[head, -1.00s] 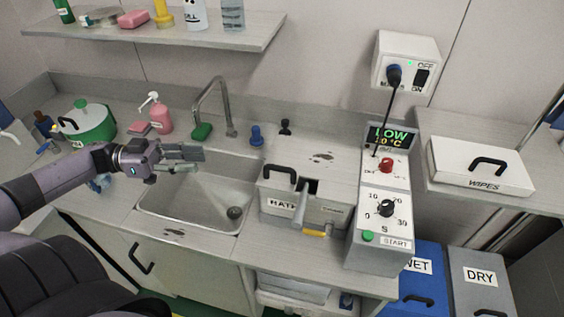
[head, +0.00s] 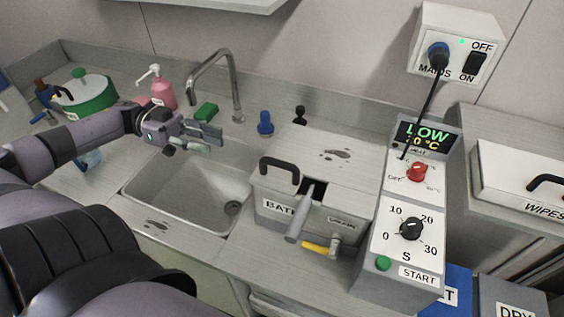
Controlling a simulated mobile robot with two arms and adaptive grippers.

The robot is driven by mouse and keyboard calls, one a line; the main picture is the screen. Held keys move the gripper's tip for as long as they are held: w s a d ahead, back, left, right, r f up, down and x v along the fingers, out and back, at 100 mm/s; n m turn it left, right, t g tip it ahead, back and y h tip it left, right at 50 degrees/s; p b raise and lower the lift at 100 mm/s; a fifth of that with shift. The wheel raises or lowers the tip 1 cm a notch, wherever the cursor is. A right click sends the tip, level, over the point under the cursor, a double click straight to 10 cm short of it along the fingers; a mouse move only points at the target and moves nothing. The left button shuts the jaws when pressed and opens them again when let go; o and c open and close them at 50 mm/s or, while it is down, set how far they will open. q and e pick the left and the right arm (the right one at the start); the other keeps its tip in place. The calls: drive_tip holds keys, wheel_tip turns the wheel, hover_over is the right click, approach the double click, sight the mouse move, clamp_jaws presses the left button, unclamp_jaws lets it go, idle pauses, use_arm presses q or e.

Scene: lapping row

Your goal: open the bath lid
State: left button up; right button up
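The bath (head: 285,209) is a grey box labelled BATH, set in the counter right of the sink. Its flat grey lid (head: 307,163) lies on top, shut, with a black handle (head: 279,164) at its left front and a dark notch at the front edge. A grey cylindrical bar (head: 299,219) sticks out at the notch. My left gripper (head: 205,138) is over the back of the sink, left of the lid and apart from it. Its fingers look parted, with nothing seen between them. My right gripper is not in view.
The sink (head: 137,184) and tap (head: 235,90) lie left of the bath. A blue bottle-like stopper (head: 265,123) and a black knob (head: 299,115) stand behind it. The control box (head: 398,244) rises close on the right, with a cable running up to the mains switch (head: 457,47). A drain valve with a yellow lever (head: 315,248) juts from the bath front.

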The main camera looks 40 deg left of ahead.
sight(266, 159)
use_arm(q)
drive_tip(key=x, duration=1.7)
drive_tip(key=shift+s+r, duration=0.15)
drive_tip(key=shift+s, duration=0.15)
drive_tip(key=shift+c, duration=0.4)
clamp_jaws()
